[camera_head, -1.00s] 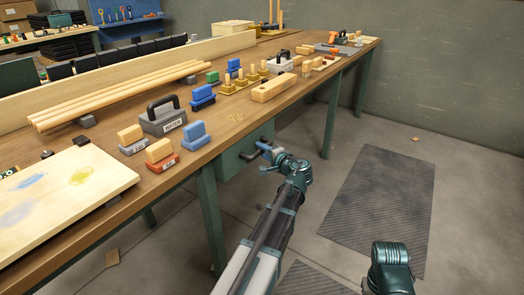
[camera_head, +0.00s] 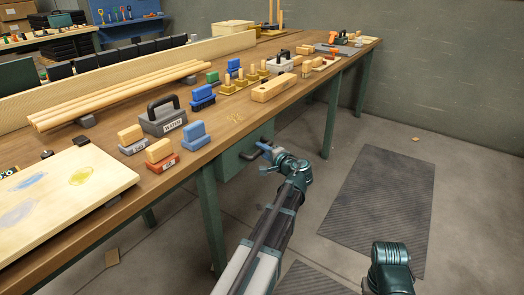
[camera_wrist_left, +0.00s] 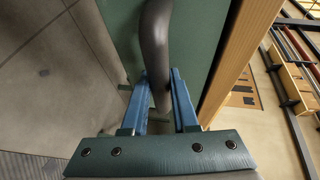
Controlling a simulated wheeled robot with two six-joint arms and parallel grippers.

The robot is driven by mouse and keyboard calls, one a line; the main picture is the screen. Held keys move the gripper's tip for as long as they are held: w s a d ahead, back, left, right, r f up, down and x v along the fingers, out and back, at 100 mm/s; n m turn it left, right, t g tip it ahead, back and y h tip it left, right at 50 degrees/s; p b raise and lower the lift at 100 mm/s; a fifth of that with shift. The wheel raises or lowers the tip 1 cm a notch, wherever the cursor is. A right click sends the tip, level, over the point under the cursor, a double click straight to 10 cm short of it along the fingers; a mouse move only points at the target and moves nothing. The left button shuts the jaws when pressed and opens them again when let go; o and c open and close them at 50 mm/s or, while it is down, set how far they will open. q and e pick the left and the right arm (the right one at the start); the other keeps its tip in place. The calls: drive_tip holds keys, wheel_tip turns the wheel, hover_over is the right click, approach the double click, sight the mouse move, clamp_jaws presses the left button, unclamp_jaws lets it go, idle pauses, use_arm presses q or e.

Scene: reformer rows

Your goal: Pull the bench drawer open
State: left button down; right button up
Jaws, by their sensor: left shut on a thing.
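The bench drawer (camera_head: 231,163) is a green box under the front edge of the wooden bench. A dark curved handle (camera_head: 250,154) is on its front. My left gripper (camera_head: 263,147) is at this handle, its blue fingers on either side of the bar. In the left wrist view, the dark handle (camera_wrist_left: 155,40) runs down between the two blue fingers, in front of the green drawer front (camera_wrist_left: 200,35). The left gripper is shut on the handle. I see no clear gap showing the drawer pulled out. Part of my right arm shows at the lower right, without its gripper.
The bench top (camera_head: 225,135) carries wooden blocks, a grey caddy (camera_head: 164,120), blue brushes and long dowels. A green bench leg (camera_head: 211,215) stands left of the drawer. A dark floor mat (camera_head: 380,205) lies on open floor to the right.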

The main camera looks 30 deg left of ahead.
idle(0.4)
use_arm(q)
drive_tip(key=s+d, duration=0.1)
drive_tip(key=d, duration=1.9)
drive_tip(key=shift+s+d, duration=0.35)
drive_tip(key=c, duration=0.7)
unclamp_jaws()
use_arm(e)
drive_tip(key=shift+d, duration=0.1)
